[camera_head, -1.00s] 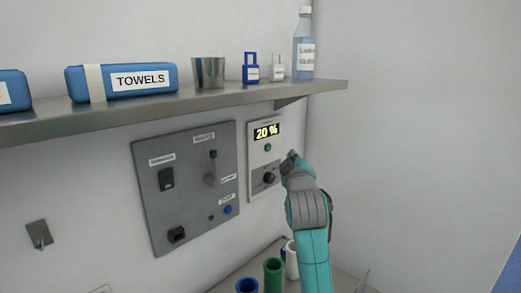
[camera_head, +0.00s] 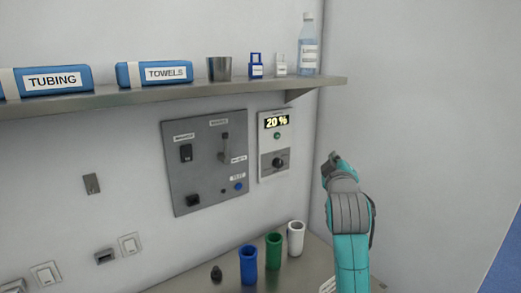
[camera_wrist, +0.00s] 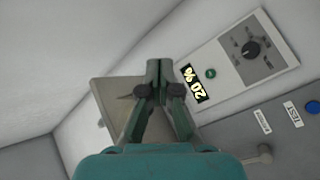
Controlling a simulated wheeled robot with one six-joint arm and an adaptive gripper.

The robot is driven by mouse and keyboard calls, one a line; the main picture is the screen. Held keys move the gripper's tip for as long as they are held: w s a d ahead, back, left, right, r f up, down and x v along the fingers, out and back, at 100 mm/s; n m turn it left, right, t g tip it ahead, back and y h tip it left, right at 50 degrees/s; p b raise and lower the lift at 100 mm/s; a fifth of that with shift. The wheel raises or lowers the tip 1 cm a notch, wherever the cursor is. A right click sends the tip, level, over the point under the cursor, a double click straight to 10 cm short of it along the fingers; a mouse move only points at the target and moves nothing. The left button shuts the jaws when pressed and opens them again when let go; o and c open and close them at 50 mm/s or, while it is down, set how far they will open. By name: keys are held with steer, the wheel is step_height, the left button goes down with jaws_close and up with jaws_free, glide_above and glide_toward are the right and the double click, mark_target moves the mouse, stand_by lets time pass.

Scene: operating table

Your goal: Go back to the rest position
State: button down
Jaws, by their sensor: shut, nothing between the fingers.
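My gripper (camera_head: 331,158) is raised in the head view, to the right of the wall dial box and apart from it. In the wrist view my gripper (camera_wrist: 159,66) has its fingertips together with nothing between them. The dial box (camera_head: 275,146) reads 20 % and has a green button and a black knob. The same dial box (camera_wrist: 238,55) shows at the upper right of the wrist view.
A grey switch panel (camera_head: 205,172) is left of the dial box. A metal shelf (camera_head: 215,90) above carries packs, a cup and bottles. Blue (camera_head: 248,266), green (camera_head: 273,251) and white (camera_head: 295,239) tubes stand on the counter below. The right wall is bare.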

steer(key=s+f+y, duration=0.1)
steer(key=s+f, duration=0.5)
steer(key=f, duration=0.4)
steer(key=s+f+m+g, duration=0.1)
steer(key=s+f, duration=0.4)
steer(key=f, duration=0.5)
steer(key=s+f+y, duration=0.1)
steer(key=s+f, duration=0.5)
steer(key=f, duration=0.4)
steer(key=s+a+f+m+g+y, duration=0.1)
steer(key=s+f, duration=0.4)
steer(key=s, duration=0.3)
steer(key=s+f+m, duration=0.1)
steer(key=s+f, duration=0.3)
steer(key=s, duration=0.4)
steer(key=s+r+m+g, duration=0.1)
steer(key=s+m, duration=0.3)
steer(key=s, duration=2.7)
steer(key=shift+a+r+m+g, duration=0.15)
steer(key=shift+r+m+g, duration=0.25)
steer(key=shift+r, duration=0.25)
